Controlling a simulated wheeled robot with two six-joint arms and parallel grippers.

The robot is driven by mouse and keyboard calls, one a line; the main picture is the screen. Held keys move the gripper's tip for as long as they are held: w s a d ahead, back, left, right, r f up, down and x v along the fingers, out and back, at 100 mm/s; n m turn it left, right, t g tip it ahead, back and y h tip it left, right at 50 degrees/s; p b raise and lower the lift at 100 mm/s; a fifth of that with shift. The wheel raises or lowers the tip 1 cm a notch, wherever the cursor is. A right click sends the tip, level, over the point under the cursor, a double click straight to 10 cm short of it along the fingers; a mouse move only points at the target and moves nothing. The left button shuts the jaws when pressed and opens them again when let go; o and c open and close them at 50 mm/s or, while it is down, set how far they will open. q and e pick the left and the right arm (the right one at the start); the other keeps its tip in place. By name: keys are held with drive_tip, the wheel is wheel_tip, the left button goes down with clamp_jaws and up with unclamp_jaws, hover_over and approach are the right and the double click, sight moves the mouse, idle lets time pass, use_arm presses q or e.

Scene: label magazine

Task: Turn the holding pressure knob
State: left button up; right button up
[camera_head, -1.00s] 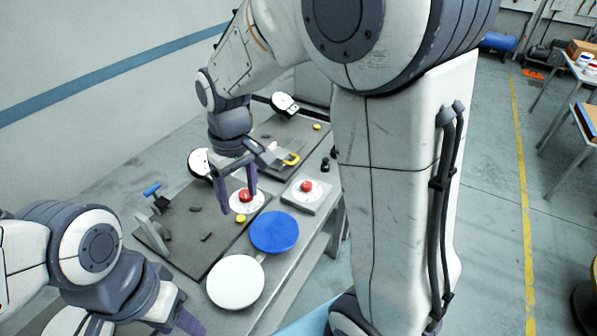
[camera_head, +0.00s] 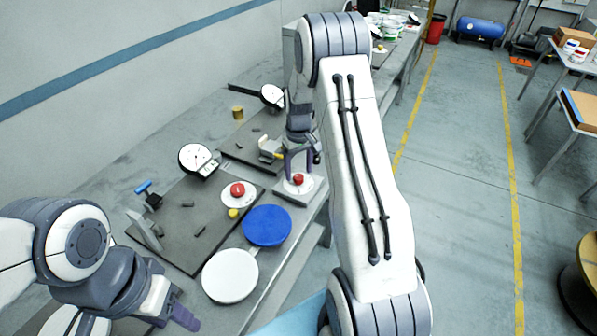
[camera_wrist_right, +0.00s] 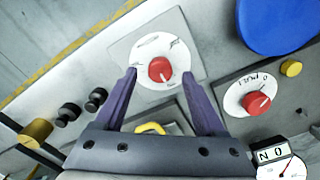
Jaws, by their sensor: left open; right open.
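A red knob (camera_head: 298,179) on a white dial sits on a grey plate; the right wrist view shows it closer (camera_wrist_right: 160,69). A second red knob (camera_head: 238,189) on a white dial sits on the dark panel, and also shows in the right wrist view (camera_wrist_right: 257,103). The dial lettering is too small to tell which is the holding pressure knob. My right gripper (camera_wrist_right: 160,76) is open, its purple fingertips on either side of the first knob, apart from it. My left gripper (camera_head: 182,314) is open and empty at the lower left, away from both knobs.
A blue disc (camera_head: 267,226) and a white disc (camera_head: 230,276) lie at the bench front. A yellow button (camera_head: 233,213) is below the second knob. Gauges (camera_head: 195,157) (camera_head: 272,95) stand behind. A blue-handled clamp (camera_head: 143,187) is at left.

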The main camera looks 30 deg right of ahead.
drive_tip(key=shift+f, duration=1.15)
clamp_jaws()
drive_tip(key=m, duration=0.2)
drive_tip(key=shift+m, duration=1.6)
unclamp_jaws()
